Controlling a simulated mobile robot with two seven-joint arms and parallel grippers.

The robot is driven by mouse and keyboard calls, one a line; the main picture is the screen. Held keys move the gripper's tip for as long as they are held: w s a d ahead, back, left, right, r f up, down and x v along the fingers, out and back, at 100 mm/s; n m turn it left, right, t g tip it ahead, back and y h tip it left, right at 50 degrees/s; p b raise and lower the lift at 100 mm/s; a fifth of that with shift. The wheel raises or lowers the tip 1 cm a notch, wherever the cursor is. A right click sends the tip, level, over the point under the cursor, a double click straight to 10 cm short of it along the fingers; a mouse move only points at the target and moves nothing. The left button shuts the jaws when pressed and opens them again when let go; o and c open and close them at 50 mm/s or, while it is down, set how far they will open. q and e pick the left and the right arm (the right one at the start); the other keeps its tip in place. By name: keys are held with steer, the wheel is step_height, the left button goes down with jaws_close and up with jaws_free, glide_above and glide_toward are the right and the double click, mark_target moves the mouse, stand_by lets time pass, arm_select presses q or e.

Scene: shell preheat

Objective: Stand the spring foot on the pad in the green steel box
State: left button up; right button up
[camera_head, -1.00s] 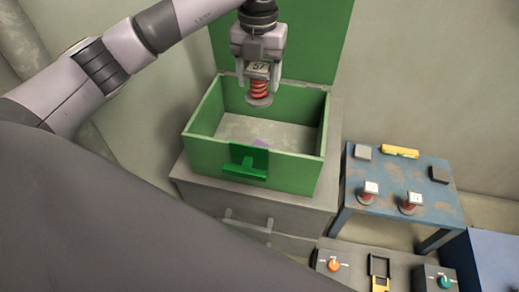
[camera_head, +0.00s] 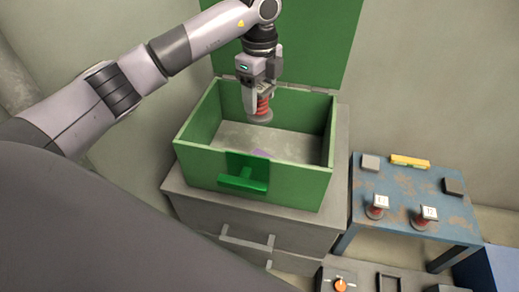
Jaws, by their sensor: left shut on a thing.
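The green steel box (camera_head: 232,163) stands with its lid raised at the back. A purple patch (camera_head: 261,153), perhaps the pad, shows on its floor, partly hidden by the front wall. My left gripper (camera_head: 258,95) points down inside the box opening and is shut on a spring foot (camera_head: 262,107) with a red coil and a grey round base. The foot hangs upright, its base above the box floor, behind and a little above the purple patch in the picture. My right gripper is not in view.
The box sits on a grey drawer cabinet (camera_head: 340,180). A worn blue table (camera_head: 405,185) at right holds two more spring feet, (camera_head: 377,207) and (camera_head: 424,217), a yellow level-like bar (camera_head: 410,161) and dark blocks. A control panel with an orange knob (camera_head: 341,284) is at the bottom.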

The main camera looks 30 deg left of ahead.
arm_select(q)
step_height(320, 180, down, 16)
steer(key=b, duration=0.3)
steer(key=shift+r, duration=0.2)
steer(key=shift+f, duration=0.1)
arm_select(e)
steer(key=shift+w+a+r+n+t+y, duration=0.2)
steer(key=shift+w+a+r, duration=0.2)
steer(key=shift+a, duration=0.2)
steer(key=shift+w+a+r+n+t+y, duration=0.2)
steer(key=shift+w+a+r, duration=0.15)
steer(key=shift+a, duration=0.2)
arm_select(q)
steer(key=o, duration=1.4)
steer(key=shift+f, duration=0.1)
